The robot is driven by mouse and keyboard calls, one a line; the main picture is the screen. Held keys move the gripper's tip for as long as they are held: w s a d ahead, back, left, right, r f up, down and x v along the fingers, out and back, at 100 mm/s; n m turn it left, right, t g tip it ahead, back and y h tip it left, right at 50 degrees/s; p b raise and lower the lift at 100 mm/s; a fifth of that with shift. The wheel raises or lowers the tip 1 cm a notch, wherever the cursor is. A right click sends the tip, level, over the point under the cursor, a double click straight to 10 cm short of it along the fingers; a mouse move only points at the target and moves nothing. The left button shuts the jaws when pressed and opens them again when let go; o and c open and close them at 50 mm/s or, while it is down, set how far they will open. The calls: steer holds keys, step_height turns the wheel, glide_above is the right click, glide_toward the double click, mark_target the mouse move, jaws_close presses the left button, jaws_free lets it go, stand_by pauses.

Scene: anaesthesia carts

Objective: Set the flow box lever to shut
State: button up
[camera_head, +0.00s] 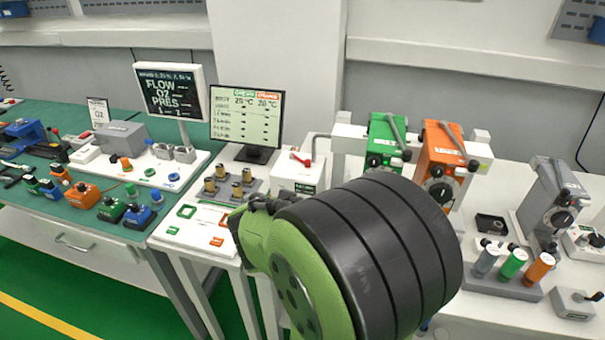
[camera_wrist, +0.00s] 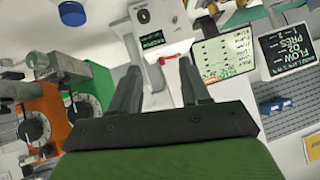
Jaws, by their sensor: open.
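A white box (camera_head: 297,176) with a red lever (camera_head: 301,160) stands on the white bench beside the monitor; I take it to be the flow box. In the wrist view the box (camera_wrist: 163,22) is at the top centre, with a dark label, and the red lever (camera_wrist: 168,59) is at its lower edge. My gripper (camera_wrist: 157,50) is open and empty, its two fingers spread on either side of the lever in the picture. I cannot tell whether they touch it. In the head view my arm hides the gripper.
A monitor (camera_head: 246,118) and brass fittings on a grey plate (camera_head: 238,192) stand left of the box. Green (camera_head: 385,143) and orange (camera_head: 440,160) vaporizers stand to the right. A grey vaporizer (camera_head: 549,200) and coloured cylinders are farther right.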

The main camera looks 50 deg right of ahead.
steer(key=d+f+m+h+b, duration=0.2)
steer(key=d+f+h+b, duration=0.25)
steer(key=d, duration=0.35)
steer(key=n+t+h+p, duration=0.2)
steer(key=n+t+p, duration=0.25)
steer(key=p, duration=0.55)
glide_toward(308, 162)
steer(key=x, duration=0.8)
steer(key=shift+w+d+r, duration=0.25)
steer(key=shift+d+r, duration=0.05)
steer(key=shift+w+d+f, duration=0.2)
steer(key=shift+w+d, duration=0.05)
jaws_close()
